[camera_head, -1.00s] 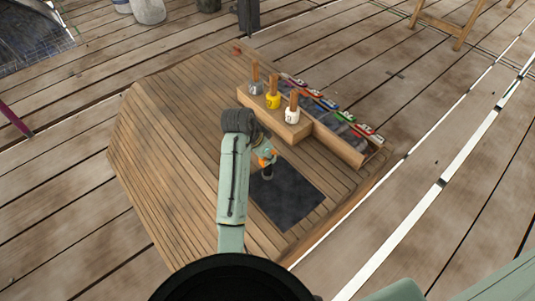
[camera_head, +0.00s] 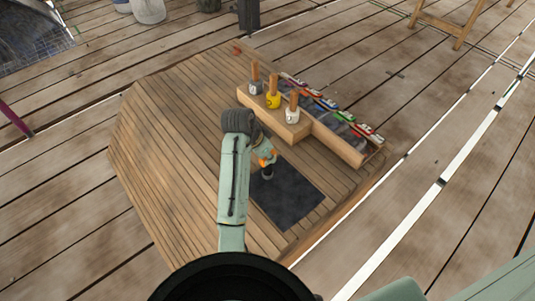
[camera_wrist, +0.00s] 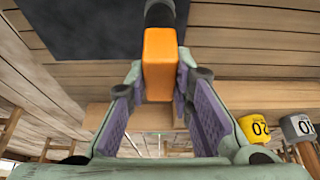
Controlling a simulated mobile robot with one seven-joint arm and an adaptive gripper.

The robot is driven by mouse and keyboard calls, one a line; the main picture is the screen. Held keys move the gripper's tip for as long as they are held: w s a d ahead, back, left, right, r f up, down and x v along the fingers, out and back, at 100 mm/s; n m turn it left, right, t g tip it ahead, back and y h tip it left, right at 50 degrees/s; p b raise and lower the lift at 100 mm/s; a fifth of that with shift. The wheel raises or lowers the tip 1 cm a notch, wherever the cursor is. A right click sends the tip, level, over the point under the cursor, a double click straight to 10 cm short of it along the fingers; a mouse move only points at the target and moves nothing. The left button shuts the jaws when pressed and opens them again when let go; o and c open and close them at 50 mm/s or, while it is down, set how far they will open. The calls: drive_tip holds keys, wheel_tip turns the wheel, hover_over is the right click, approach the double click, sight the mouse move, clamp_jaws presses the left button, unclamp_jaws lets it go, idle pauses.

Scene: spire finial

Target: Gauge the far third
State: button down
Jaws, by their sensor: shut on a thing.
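My gripper (camera_wrist: 160,78) is shut on an orange-handled tool (camera_wrist: 160,60) with a dark, round end. In the wrist view the orange block sits between the fingertips and the dark end points away from the palm. In the head view the tool's dark end (camera_head: 267,174) is low over the upper left end of a dark mat (camera_head: 288,196); I cannot tell whether it touches. Three wood-handled pieces, grey (camera_head: 256,88), yellow (camera_head: 273,101) and white (camera_head: 292,115), stand on a raised wooden block (camera_head: 273,122). Yellow (camera_wrist: 254,127) and grey (camera_wrist: 298,127) also show in the wrist view with printed marks.
Several small coloured pieces (camera_head: 329,103) lie in a row along a dark strip behind the wooden block. The slatted wooden platform (camera_head: 170,130) has bare room left of my arm. A dark post (camera_head: 248,18) and pale buckets (camera_head: 149,11) stand beyond it.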

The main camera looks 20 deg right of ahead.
drive_tip(key=shift+f, duration=0.1)
idle(0.3)
wheel_tip(320, 180, up, 5)
drive_tip(key=p, duration=0.5)
drive_tip(key=shift+f, duration=0.1)
idle(1.0)
drive_tip(key=shift+f+b, duration=1.15)
drive_tip(key=shift+f, duration=1)
drive_tip(key=c, duration=1.3)
unclamp_jaws()
